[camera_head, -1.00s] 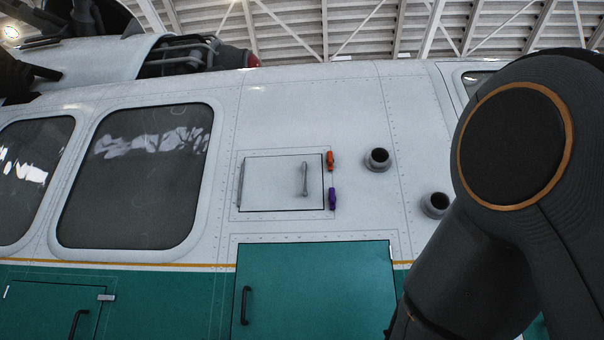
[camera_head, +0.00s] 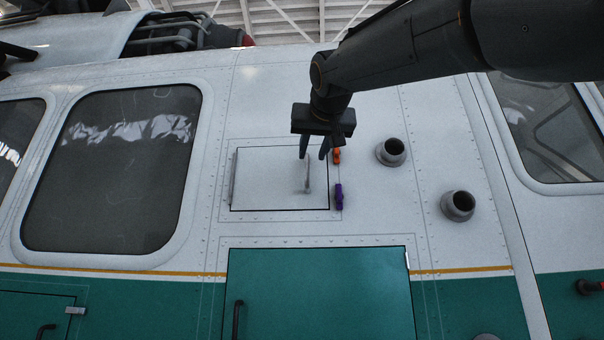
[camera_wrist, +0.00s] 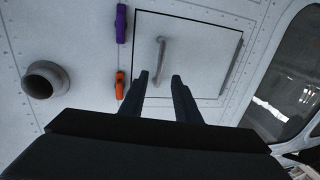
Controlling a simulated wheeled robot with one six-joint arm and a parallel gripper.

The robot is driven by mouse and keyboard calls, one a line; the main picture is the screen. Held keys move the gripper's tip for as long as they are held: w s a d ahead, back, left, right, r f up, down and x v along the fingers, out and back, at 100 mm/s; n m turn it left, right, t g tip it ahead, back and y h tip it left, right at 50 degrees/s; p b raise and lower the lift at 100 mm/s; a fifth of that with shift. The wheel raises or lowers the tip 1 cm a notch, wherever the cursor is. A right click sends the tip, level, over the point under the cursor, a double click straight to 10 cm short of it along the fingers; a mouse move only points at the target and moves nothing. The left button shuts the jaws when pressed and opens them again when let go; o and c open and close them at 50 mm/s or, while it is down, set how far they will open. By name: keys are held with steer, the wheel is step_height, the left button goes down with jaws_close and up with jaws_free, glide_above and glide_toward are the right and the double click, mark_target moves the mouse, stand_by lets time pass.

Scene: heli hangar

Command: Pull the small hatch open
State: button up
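The small hatch (camera_head: 265,180) is a square white panel on the helicopter's side and looks shut. A grey bar handle (camera_head: 308,175) stands on its right part, and a grey hinge bar (camera_head: 233,178) runs along its left edge. An orange latch (camera_head: 337,156) and a purple latch (camera_head: 339,196) sit just right of the hatch. My gripper (camera_head: 313,157) is open at the hatch's upper right, close to the handle's upper end. In the wrist view the fingers (camera_wrist: 161,78) are apart, with the handle (camera_wrist: 160,58) lined up between and beyond their tips. Nothing is held.
Two round grey pipe stubs (camera_head: 391,152) (camera_head: 458,205) stick out right of the hatch; one shows in the wrist view (camera_wrist: 45,79). A large green door (camera_head: 320,295) lies below. A dark window (camera_head: 115,170) is at left.

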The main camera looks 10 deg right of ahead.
mark_target(307, 165)
steer(key=w+p, duration=0.1)
steer(key=w, duration=0.1)
steer(key=w+p, duration=0.1)
steer(key=w, duration=0.2)
steer(key=w+d+r+p, duration=0.1)
steer(key=w, duration=0.1)
steer(key=shift+w+p, duration=0.15)
steer(key=shift+p, duration=0.2)
steer(key=shift+a+f, duration=0.1)
jaws_close()
